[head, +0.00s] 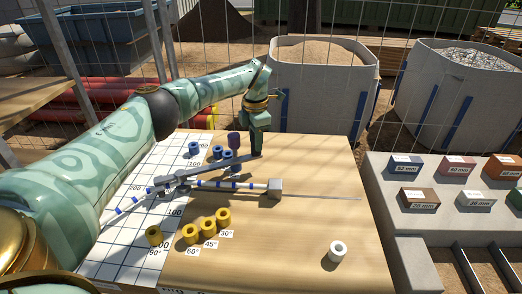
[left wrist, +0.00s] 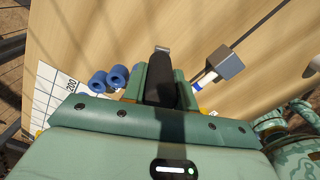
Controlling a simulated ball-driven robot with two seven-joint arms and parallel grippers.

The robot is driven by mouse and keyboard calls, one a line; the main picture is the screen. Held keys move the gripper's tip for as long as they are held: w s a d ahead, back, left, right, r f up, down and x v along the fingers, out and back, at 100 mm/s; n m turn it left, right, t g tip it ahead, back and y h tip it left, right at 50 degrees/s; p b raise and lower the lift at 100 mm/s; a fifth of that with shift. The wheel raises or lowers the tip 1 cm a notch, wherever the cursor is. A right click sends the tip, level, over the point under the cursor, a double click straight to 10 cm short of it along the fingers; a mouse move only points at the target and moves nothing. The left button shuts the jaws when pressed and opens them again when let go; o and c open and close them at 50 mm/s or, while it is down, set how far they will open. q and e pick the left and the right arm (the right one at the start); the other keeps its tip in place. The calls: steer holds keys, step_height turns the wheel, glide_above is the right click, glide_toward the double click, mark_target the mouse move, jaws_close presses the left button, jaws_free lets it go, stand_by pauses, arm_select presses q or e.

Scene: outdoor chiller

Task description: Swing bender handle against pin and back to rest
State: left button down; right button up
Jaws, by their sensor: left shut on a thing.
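The bender (head: 175,182) lies on the wooden table, with a grey handle bar (head: 215,167) reaching from its head toward the back right. My left gripper (head: 258,145) points down over the bar's far end. In the left wrist view the handle's black grip (left wrist: 161,78) lies between my jaws, which are shut on it. A rod with blue bands (head: 225,185) runs from the bender to a grey block (head: 274,188), also in the left wrist view (left wrist: 224,64). A purple upright piece (head: 234,139) stands left of my gripper; I cannot tell whether it is the pin. My right gripper is out of view.
Blue rings (head: 194,148) stand behind the handle, yellow rings (head: 207,228) in front, on or beside a white grid sheet (head: 125,225). A white ring (head: 338,251) sits at the front right. Coloured blocks (head: 419,198) lie on a grey ledge. The table's right side is mostly clear.

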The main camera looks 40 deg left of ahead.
arm_select(q)
steer(key=shift+w+a+n, duration=0.3)
steer(key=shift+a, duration=0.15)
steer(key=shift+a+r+b, duration=0.1)
steer(key=shift+a+b, duration=0.05)
steer(key=shift+b, duration=0.15)
steer(key=c, duration=1.1)
jaws_free()
steer(key=shift+w, duration=0.1)
step_height(320, 180, up, 16)
steer(key=p, duration=0.3)
steer(key=shift+r, duration=0.1)
